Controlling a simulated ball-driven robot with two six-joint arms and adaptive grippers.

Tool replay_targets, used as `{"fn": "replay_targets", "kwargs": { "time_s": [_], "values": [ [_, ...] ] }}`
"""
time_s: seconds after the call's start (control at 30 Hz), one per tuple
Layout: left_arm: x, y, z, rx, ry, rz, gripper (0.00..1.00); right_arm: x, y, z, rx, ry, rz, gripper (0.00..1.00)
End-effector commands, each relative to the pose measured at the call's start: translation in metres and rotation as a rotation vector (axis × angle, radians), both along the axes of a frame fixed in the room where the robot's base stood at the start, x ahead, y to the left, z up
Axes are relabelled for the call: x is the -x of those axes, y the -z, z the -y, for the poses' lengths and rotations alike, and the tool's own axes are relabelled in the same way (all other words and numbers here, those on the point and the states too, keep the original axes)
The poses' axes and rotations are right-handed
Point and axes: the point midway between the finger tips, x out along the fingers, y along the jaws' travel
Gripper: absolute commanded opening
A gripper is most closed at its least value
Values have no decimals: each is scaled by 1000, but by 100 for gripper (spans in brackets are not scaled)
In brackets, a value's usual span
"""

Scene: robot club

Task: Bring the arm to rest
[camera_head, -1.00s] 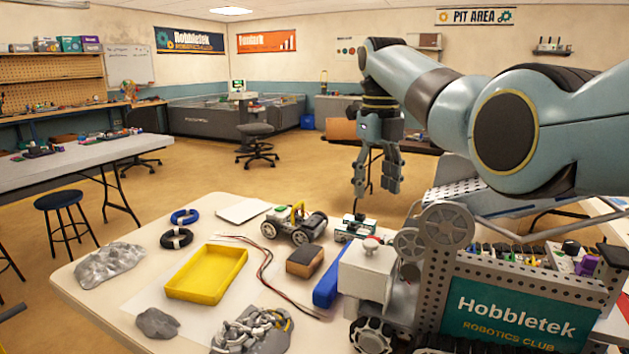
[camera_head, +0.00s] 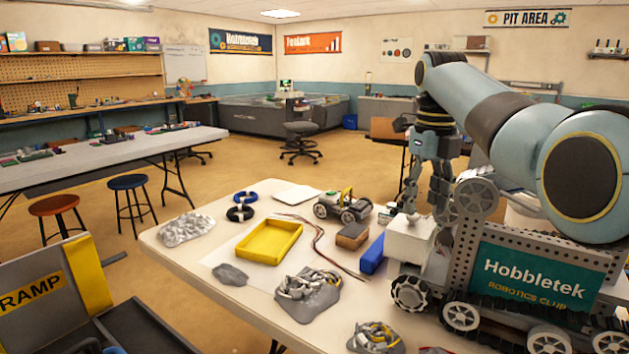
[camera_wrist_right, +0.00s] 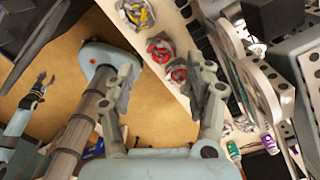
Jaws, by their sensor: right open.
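My right arm (camera_head: 490,100) comes in from the right in the head view, raised above the table and bent down at the wrist. My right gripper (camera_head: 424,195) hangs fingers-down, seen beyond the club robot model. Its lower part is partly hidden behind the model's wheel and frame. In the right wrist view the two fingers of the right gripper (camera_wrist_right: 163,90) stand apart with nothing between them. My left gripper is outside the head view. A small blue-grey arm end with dark prongs (camera_wrist_right: 37,90) at the wrist view's left edge looks like it; its opening is unclear.
The white table (camera_head: 210,285) carries a yellow tray (camera_head: 268,240), a rover (camera_head: 342,207), a brown block (camera_head: 352,235) and the large Hobbletek model (camera_head: 520,275). A ramp (camera_head: 50,295) stands at lower left. Two stools (camera_head: 128,183) and open floor lie beyond.

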Motion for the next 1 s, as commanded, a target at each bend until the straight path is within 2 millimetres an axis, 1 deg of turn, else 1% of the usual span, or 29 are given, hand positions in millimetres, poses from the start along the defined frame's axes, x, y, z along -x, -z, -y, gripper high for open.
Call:
{"fn": "replay_targets", "kwargs": {
  "time_s": [0.03, 0.17, 0.27, 0.37, 0.43, 0.53, 0.57, 0.67, 0.7, 0.77, 0.8, 0.87, 0.9, 1.0],
  "values": [
    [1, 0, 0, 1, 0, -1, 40, 3, 8, 3, 1, -28, 1, 54],
    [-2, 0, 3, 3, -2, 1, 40, 11, 28, 8, 2, -128, 12, 54],
    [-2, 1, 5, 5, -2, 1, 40, 21, 47, 13, 5, -232, 24, 54],
    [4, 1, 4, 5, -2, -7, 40, 35, 70, 19, 14, -362, 38, 54],
    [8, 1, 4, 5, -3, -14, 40, 48, 88, 25, 23, -466, 48, 54],
    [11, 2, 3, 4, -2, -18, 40, 73, 115, 34, 44, -649, 65, 54],
    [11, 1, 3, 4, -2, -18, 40, 83, 124, 37, 52, -716, 69, 54],
    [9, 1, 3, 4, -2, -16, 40, 127, 155, 50, 95, -988, 84, 54],
    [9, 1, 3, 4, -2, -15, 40, 148, 166, 55, 118, -1118, 89, 54],
    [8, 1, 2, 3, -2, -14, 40, 182, 178, 62, 157, -1320, 91, 54],
    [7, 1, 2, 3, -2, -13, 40, 206, 184, 66, 185, -1456, 89, 54],
    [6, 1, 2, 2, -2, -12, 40, 238, 187, 70, 227, -1648, 86, 54],
    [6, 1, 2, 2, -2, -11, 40, 258, 187, 72, 250, -1762, 79, 54],
    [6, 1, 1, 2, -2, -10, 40, 296, 184, 75, 303, -1993, 63, 54]
  ]
}}
